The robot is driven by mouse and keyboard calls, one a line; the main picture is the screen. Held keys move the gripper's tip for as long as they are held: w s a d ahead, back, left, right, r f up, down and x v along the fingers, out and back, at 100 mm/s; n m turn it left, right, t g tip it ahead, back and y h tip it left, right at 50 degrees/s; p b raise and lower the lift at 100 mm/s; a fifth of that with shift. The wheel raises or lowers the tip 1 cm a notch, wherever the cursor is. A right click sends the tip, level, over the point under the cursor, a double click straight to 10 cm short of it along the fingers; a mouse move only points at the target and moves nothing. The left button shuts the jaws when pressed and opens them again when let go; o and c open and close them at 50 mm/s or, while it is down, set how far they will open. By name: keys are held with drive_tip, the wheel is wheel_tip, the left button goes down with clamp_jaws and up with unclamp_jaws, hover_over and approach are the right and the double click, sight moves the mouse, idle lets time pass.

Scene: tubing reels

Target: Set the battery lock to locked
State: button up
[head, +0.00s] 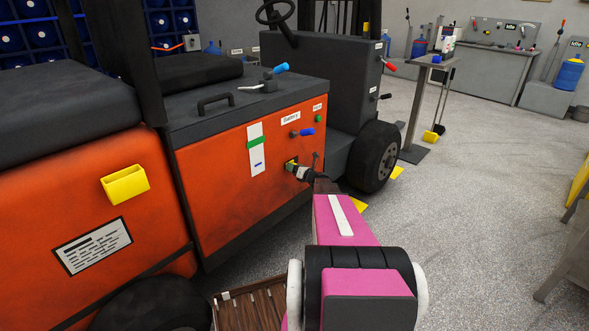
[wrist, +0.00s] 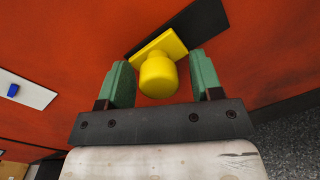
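The orange side panel of the forklift (head: 215,160) carries a label that seems to read "Battery" (head: 290,118), with a blue-tipped lever (head: 306,132) below it. A white upright plate with a green slider (head: 256,142) is left of it. Lower, a yellow knob (wrist: 158,76) stands out from a yellow and black plate (wrist: 165,45); in the head view it is mostly hidden by my gripper (head: 298,171). In the wrist view my gripper (wrist: 162,82) is open, one green finger on each side of the knob, with gaps visible. I cannot tell which control is the battery lock.
A small lever (head: 315,160) stands right of my gripper. The forklift's front wheel (head: 375,157) is further right. A yellow holder (head: 125,184) is on the left panel.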

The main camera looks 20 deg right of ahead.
sight(295, 161)
clamp_jaws()
drive_tip(key=w+d, duration=0.1)
drive_tip(key=d, duration=0.1)
drive_tip(key=w+d, duration=0.1)
drive_tip(key=d, duration=0.1)
drive_tip(key=shift+w, duration=0.1)
drive_tip(key=shift+o, duration=0.3)
unclamp_jaws()
drive_tip(key=v, duration=1.1)
